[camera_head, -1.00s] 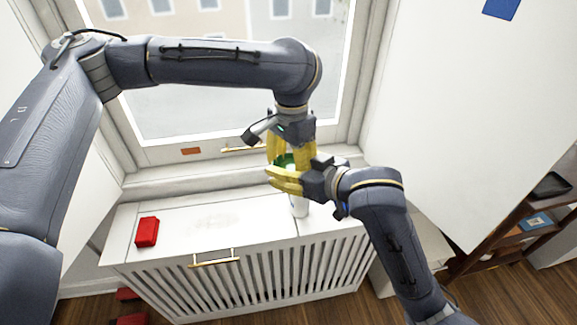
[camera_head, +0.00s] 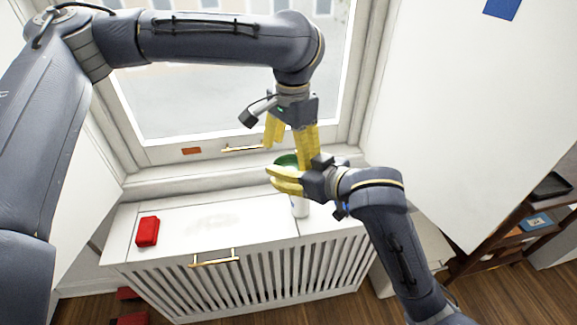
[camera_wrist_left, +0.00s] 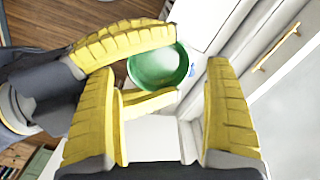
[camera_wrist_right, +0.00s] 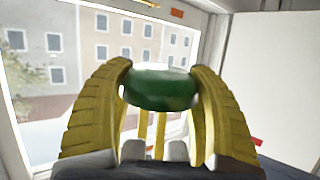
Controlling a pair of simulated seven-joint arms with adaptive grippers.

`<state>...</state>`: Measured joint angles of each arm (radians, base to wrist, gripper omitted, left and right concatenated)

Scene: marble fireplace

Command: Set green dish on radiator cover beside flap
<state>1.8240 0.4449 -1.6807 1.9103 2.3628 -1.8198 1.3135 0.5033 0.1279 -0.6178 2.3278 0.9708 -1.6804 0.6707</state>
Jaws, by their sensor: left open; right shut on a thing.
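The green dish (camera_head: 287,160) is a round bowl held above the radiator cover (camera_head: 200,213). My right gripper (camera_head: 274,179) is shut on it; the right wrist view shows the dish (camera_wrist_right: 158,92) between both yellow fingers. My left gripper (camera_head: 290,152) is open just above and behind the dish, with its fingers spread. The left wrist view shows the dish (camera_wrist_left: 158,66) beyond the open left fingers, near the right gripper's fingers. The flap (camera_head: 190,235) appears to be the seamed panel of the white cover, with a brass handle (camera_head: 215,260) at its front edge.
A red block (camera_head: 147,231) lies on the left of the cover. The middle of the cover is clear. The window frame borders the back, and a dark shelf (camera_head: 510,240) stands at right.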

